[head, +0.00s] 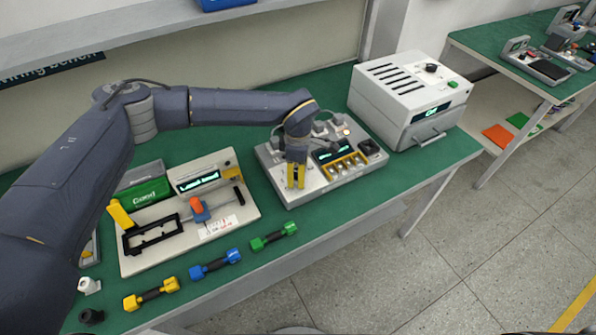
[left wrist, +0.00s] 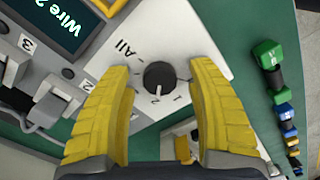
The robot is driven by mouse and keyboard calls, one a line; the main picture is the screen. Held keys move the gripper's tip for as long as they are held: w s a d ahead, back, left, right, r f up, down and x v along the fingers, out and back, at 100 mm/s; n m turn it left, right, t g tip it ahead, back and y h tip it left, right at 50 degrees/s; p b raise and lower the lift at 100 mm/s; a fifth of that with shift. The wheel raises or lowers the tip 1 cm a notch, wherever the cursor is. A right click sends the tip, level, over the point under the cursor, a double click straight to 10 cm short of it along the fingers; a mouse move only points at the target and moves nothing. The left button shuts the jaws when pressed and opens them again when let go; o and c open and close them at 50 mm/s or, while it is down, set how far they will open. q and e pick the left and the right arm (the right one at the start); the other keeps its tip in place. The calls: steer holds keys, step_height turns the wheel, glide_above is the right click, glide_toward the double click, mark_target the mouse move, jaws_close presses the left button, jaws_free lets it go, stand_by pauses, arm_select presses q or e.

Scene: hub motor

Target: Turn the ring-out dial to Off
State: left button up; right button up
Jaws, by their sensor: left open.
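The ring-out dial (left wrist: 160,76) is a round black knob on the light grey panel of the tester (head: 285,188). In the left wrist view the marks "All", "2" and "1" show around it. A small white mark on the knob seems to face the "2"; I see no "Off" label. My left gripper (left wrist: 163,85) is open, with its yellow fingers on either side of the dial in the picture; I cannot tell whether they touch it. In the head view the left gripper (head: 296,176) hides the dial. The tester's screen (left wrist: 47,22) reads "Wire 2". My right gripper is not in view.
A crimping fixture (head: 140,258) stands left on the green bench. Yellow (head: 151,294), blue (head: 215,264) and green (head: 273,237) dumbbell-shaped parts lie along the front edge. A grey-white box machine (head: 400,105) stands right of the tester.

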arm_select(q)
steer(key=shift+c, duration=0.3)
jaws_close()
steer(key=shift+n, duration=0.4)
steer(key=n, duration=0.3)
steer(key=shift+n, duration=0.4)
steer(key=n, duration=0.3)
steer(key=shift+n, duration=0.3)
steer(key=n, duration=0.4)
steer(key=shift+n, duration=1.8)
